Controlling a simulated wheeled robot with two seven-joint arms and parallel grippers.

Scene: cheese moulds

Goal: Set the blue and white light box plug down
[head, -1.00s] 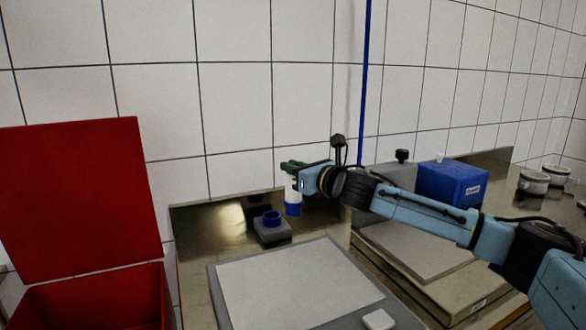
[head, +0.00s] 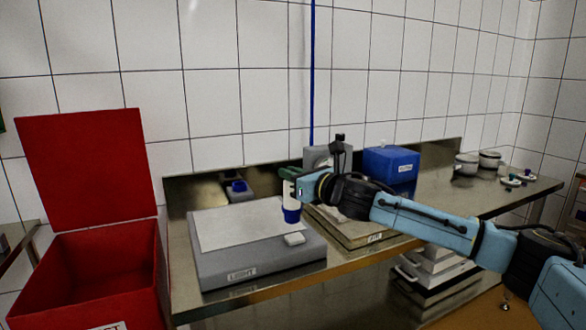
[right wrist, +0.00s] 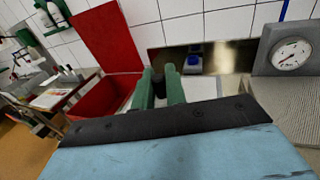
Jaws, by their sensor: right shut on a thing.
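The blue and white plug (head: 291,203) is in the head view, upright with its blue end down. My right gripper (head: 290,179) is shut on its upper part, its green fingers also showing in the right wrist view (right wrist: 160,88). The plug appears in front of the right side of the light box (head: 250,268), a grey box with a pale top and a "LIGHT" label. Whether it touches the box's top I cannot tell. In the wrist view the plug is not clearly visible. My left gripper is not in view.
A small white block (head: 294,239) lies on the light box's front right corner. A grey block with a blue part (head: 238,191) stands behind the box. An open red bin (head: 100,265) is at left. A dial gauge (right wrist: 291,55) and a blue box (head: 391,166) stand at right.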

